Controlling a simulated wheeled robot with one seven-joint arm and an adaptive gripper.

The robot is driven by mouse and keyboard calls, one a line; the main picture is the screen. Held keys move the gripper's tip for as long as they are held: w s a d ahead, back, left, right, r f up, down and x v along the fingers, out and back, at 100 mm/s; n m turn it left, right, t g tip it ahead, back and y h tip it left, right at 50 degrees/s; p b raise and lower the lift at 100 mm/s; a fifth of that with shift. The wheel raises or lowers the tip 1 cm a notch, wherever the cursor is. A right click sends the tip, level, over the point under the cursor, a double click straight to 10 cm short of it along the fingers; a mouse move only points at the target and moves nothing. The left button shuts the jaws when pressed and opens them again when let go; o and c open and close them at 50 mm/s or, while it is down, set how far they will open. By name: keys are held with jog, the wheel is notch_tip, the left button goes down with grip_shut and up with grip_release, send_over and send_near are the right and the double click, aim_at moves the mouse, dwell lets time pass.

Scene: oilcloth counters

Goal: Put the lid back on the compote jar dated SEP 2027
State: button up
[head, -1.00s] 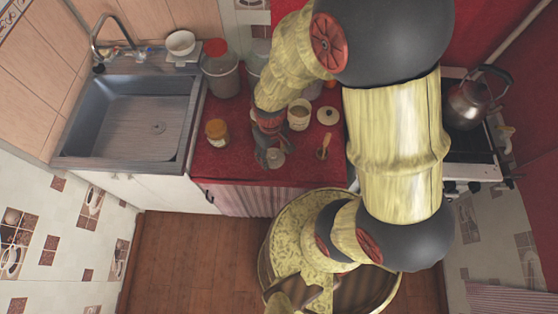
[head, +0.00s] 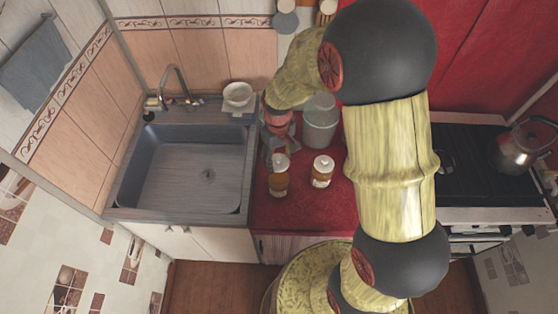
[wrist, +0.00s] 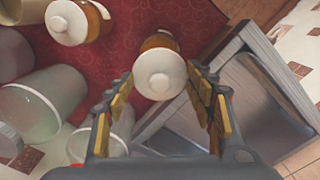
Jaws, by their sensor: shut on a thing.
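My gripper (head: 277,150) (wrist: 160,78) is shut on a white knobbed lid (head: 280,162), which also shows between the fingertips in the wrist view (wrist: 159,78). An amber jar (head: 278,185) stands directly below the lid on the red counter; its amber side shows behind the lid in the wrist view (wrist: 160,42). I cannot tell whether the lid rests on the rim or hangs just above it. A second jar (head: 322,177), with a pale label and a white lid, stands to the right. No date is readable on either jar.
A grey sink (head: 190,175) lies left of the jars. A translucent grey container (head: 320,128) stands behind the second jar. A white bowl (head: 238,98) sits behind the sink. A kettle (head: 522,147) stands on the stove (head: 465,165) at the right. The red counter (head: 300,215) is clear in front.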

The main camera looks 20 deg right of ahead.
aim_at(279, 165)
jog(key=shift+d+f, duration=0.15)
notch_tip(279, 165, down, 4)
jog(key=b, duration=0.3)
jog(key=shift+f+b, duration=0.6)
jog(key=shift+f, duration=0.35)
jog(key=shift+f, duration=0.15)
dwell(2.0)
jog(key=o, duration=0.9)
jog(key=shift+s, duration=0.1)
jog(key=shift+o, duration=1.3)
jog(key=shift+o, duration=1.3)
